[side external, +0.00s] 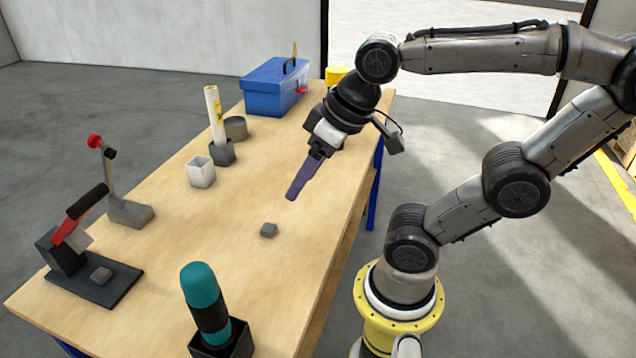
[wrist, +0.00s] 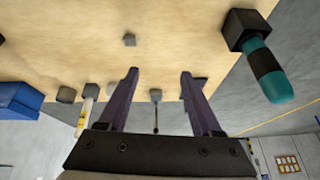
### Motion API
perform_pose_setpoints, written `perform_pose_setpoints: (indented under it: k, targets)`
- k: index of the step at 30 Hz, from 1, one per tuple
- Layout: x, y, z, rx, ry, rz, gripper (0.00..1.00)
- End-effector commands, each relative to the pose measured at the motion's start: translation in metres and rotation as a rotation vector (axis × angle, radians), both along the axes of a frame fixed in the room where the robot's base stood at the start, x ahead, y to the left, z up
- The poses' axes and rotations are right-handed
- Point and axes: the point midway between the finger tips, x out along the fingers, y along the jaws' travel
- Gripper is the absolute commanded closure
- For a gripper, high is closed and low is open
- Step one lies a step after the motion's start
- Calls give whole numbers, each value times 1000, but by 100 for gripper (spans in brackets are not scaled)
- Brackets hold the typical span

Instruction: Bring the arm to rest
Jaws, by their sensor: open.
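My gripper (side external: 293,192) hangs above the wooden table (side external: 255,180), near its right edge, with its fingers pointing down and to the left. In the wrist view my gripper (wrist: 158,75) has its two purple fingers well apart, with nothing held between them. A small grey block (side external: 269,229) lies alone on the table, below the fingertips and apart from them. The same small grey block (wrist: 130,40) shows beyond the left finger in the wrist view.
A teal and black tool (side external: 205,300) stands in a dark holder at the front. A red-handled press (side external: 75,240) and a red-knobbed lever (side external: 125,195) stand left. A white cup (side external: 201,172), a pale tube (side external: 214,115) and a blue toolbox (side external: 274,88) stand farther back. The table's middle is clear.

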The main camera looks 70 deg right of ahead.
Motion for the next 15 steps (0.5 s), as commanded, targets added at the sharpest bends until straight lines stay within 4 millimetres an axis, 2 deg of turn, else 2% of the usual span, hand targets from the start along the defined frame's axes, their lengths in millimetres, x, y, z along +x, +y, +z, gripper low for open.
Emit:
perform_pose_setpoints:
  k: [1,5,15]
  targets:
    - [-9,-2,-6,-21,-11,25,34]
    - [-18,-4,-14,-55,-26,69,34]
    - [-19,-4,-16,-60,-26,77,34]
